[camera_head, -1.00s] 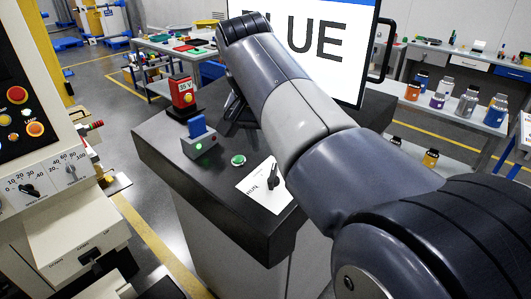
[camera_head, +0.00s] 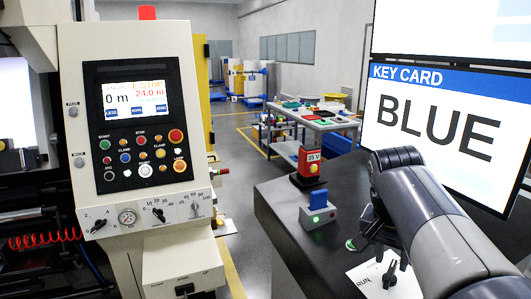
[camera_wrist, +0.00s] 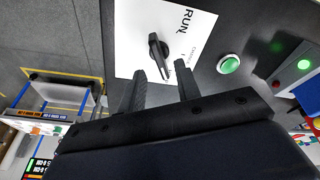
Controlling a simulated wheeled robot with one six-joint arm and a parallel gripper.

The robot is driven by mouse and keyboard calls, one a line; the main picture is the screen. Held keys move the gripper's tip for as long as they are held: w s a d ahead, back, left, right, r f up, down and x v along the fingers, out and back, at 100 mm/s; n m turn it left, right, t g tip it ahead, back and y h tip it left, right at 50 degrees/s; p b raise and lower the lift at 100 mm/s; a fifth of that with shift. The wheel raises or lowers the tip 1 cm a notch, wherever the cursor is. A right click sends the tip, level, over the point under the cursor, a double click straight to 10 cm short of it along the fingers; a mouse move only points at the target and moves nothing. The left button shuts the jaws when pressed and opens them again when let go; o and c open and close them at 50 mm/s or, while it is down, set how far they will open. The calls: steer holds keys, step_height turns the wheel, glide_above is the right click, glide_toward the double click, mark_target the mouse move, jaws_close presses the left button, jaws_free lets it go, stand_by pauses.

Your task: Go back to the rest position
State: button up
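My gripper (camera_wrist: 162,72) is open and empty, with its two fingers apart in the wrist view. A black rotary knob (camera_wrist: 157,50) on a white card marked RUN (camera_wrist: 135,30) shows just beyond the fingertips; I cannot tell the height gap. In the head view my arm comes in from the lower right, and my gripper (camera_head: 373,232) is over the dark bench top (camera_head: 285,205). The knob (camera_head: 390,274) and a green button (camera_head: 350,245) are near it. The button also shows in the wrist view (camera_wrist: 229,64), right of the fingers.
A grey box with a blue top part (camera_head: 318,207) and lit green lamp stands on the bench. A red block marked 35 V (camera_head: 308,165) is behind it. The screen (camera_head: 440,125) reads KEY CARD BLUE. A control panel (camera_head: 143,130) stands left. Floor between panel and bench is clear.

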mark_target(390, 269)
steer(key=x, duration=0.3)
steer(key=shift+d+f, duration=0.1)
steer(key=shift+f, duration=0.25)
steer(key=shift+r, duration=0.1)
